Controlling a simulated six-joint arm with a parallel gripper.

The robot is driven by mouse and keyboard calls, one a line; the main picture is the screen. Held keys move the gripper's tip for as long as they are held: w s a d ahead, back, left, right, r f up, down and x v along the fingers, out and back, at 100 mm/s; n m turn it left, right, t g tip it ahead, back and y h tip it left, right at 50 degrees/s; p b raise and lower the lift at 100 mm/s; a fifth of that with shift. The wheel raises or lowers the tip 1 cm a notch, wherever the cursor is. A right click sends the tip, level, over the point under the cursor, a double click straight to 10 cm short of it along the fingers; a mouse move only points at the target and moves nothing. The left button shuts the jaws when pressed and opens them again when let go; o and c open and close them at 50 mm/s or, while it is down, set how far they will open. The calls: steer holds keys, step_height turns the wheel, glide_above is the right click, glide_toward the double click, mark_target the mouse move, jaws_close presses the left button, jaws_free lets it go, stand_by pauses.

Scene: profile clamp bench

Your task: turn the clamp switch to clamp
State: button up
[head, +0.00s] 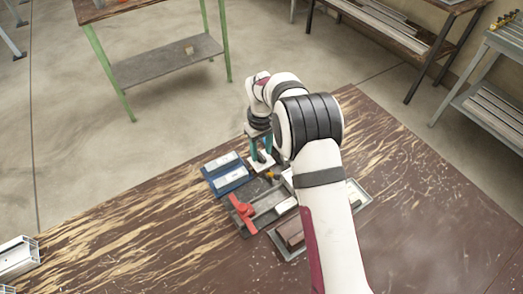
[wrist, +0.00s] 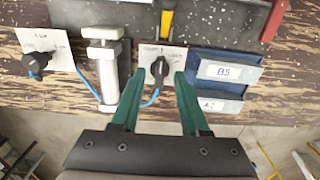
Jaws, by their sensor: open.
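A black rotary switch knob (wrist: 160,70) sits on a white plate (wrist: 148,50) with small printed labels on both sides, too small to read surely. Its grip bar looks roughly upright in the wrist view. My gripper (wrist: 160,78) is open, with one green fingertip on each side of this knob; I cannot tell if they touch it. In the head view my gripper (head: 262,154) points down over the white plate, and the knob is hard to make out. A second black knob (wrist: 37,63) is on another white plate (wrist: 32,40) at the left.
A silver cylinder (wrist: 104,65) stands left of the gripper, with blue cables nearby. A blue bin (head: 228,178) with labels is close on the right in the wrist view (wrist: 200,75). A yellow-handled tool (wrist: 167,22) and a red clamp (head: 243,212) lie near.

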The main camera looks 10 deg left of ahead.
steer(key=shift+f, duration=0.4)
jaws_close()
steer(key=shift+m, duration=0.3)
steer(key=m, duration=0.5)
steer(key=shift+m, duration=0.3)
steer(key=m, duration=0.5)
steer(key=shift+r+m, duration=0.1)
steer(key=shift+m, duration=0.2)
stand_by(0.4)
